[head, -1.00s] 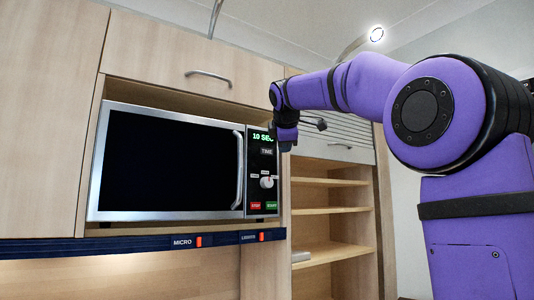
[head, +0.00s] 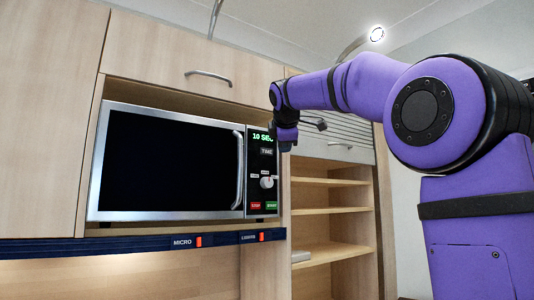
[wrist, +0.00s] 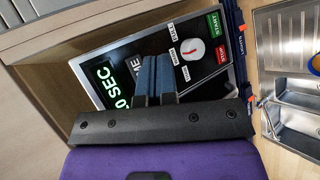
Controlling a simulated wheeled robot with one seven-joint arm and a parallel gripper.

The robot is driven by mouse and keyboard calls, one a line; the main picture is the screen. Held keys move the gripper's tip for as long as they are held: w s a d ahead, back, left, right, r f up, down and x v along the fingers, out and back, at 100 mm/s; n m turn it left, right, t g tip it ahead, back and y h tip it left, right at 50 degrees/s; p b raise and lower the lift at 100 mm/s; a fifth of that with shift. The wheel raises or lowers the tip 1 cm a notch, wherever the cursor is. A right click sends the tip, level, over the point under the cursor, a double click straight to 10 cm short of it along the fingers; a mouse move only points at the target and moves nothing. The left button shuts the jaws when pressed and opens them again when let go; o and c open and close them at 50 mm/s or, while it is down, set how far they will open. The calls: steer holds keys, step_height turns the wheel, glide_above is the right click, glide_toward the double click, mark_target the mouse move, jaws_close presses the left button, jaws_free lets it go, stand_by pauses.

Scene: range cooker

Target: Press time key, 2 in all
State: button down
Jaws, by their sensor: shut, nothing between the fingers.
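The microwave (head: 170,165) has a control panel at its right side. Its green display (head: 262,136) reads 10 SEC. The dark TIME key (head: 267,151) is just below the display. In the wrist view, the TIME key (wrist: 132,65) is partly hidden behind my fingers. My gripper (wrist: 157,60) is shut and empty, its blue finger pads together in front of the panel beside the key. In the head view it is at the panel's upper right edge. I cannot tell whether the fingertips touch the key.
A round knob (head: 267,182) sits below the TIME key, with a red STOP key (head: 255,206) and a green START key (head: 271,205) under it. Open shelves (head: 330,210) are to the right. A blue rail (head: 140,244) with red switches runs below the microwave.

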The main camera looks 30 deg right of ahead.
mark_target(267, 152)
steer(key=s, duration=0.4)
steer(key=shift+d, duration=0.1)
stand_by(0.3)
steer(key=shift+w, duration=0.15)
steer(key=shift+w, duration=4.35)
steer(key=shift+w, duration=0.1)
steer(key=shift+w, duration=0.3)
